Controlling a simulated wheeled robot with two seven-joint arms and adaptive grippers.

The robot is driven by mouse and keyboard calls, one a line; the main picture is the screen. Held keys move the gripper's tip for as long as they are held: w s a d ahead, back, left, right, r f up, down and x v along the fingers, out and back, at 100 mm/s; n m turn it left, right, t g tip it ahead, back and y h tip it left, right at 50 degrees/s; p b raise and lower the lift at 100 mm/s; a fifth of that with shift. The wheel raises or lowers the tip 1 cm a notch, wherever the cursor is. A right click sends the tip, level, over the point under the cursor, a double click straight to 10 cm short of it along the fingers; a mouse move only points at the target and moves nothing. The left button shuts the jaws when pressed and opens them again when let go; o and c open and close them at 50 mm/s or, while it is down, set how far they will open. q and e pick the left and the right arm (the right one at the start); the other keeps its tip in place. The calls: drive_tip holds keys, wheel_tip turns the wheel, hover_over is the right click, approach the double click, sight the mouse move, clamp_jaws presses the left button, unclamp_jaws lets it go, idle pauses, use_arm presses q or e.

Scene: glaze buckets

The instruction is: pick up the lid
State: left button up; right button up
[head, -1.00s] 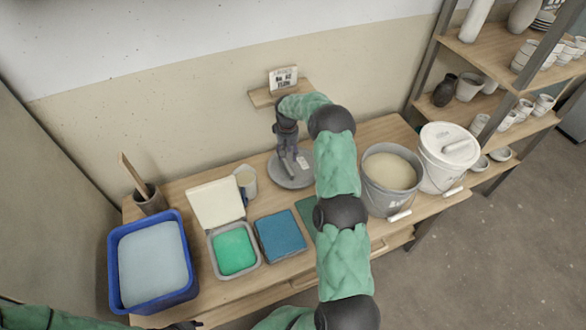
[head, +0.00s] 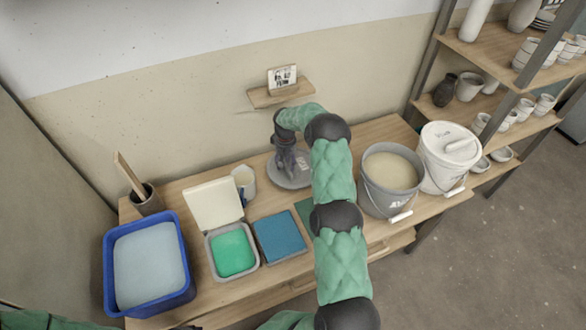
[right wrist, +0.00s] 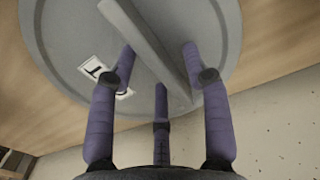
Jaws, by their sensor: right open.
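The grey round lid (head: 286,180) lies flat on the table near the wall, with a raised bar handle across its top and a small white label. My right gripper (head: 289,162) is above it, pointing down. In the right wrist view the lid (right wrist: 70,45) fills the upper part. The fingers of my right gripper (right wrist: 158,75) are open, spread on both sides of the bar handle (right wrist: 150,45). I cannot tell whether they touch it. My left gripper shows only as a dark bit at the bottom edge of the head view, its fingers unclear.
A grey open bucket (head: 388,205) with pale glaze and a white lidded bucket (head: 445,172) stand to the right. A small wall shelf (head: 262,98) is behind.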

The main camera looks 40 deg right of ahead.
drive_tip(key=shift+f, duration=0.1)
clamp_jaws()
idle(0.4)
